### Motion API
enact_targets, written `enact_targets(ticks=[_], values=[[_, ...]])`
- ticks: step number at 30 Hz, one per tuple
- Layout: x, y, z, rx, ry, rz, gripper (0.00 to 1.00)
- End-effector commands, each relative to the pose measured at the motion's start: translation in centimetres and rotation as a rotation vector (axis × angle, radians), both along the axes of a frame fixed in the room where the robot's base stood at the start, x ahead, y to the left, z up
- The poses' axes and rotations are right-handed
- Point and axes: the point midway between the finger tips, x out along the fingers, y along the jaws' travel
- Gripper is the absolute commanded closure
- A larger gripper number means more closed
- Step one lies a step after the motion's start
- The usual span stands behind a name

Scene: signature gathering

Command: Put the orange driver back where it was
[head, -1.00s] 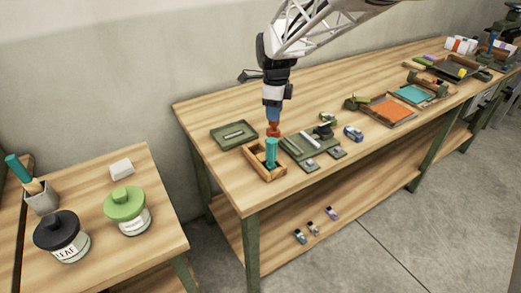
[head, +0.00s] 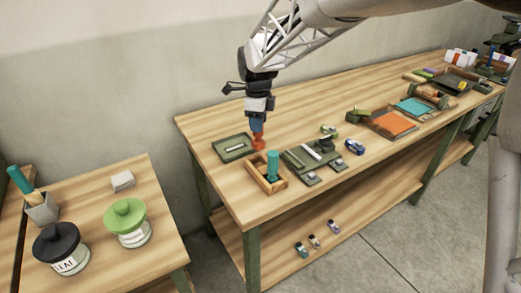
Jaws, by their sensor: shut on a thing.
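My gripper (head: 257,128) hangs from the arm above the left part of the long workbench, its fingers closed around an orange piece, which I take to be the orange driver (head: 258,143). Only a short orange part shows below the fingers. It is beside the right end of a dark green tray (head: 220,153) with a pale bar in it, and behind a small wooden box (head: 281,184) in which a teal cylinder (head: 272,166) stands upright. I cannot tell how high the orange piece is above the bench.
Green holders (head: 301,164) with small items stand right of the box. A blue toy car (head: 354,147) and an orange-topped tray (head: 392,122) are further right. A side table (head: 90,185) holds a green-lidded jar (head: 127,223) and a black-lidded jar (head: 62,248).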

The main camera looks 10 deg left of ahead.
Motion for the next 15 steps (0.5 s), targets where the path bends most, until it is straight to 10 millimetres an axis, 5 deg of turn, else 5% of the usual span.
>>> enact_targets(ticks=[9, 15], values=[[0.0, 0.0, -4.2, -0.001, 0.001, 0.0, 0.87], [0.0, 0.0, -4.8, 0.0, 0.001, 0.0, 0.87]])
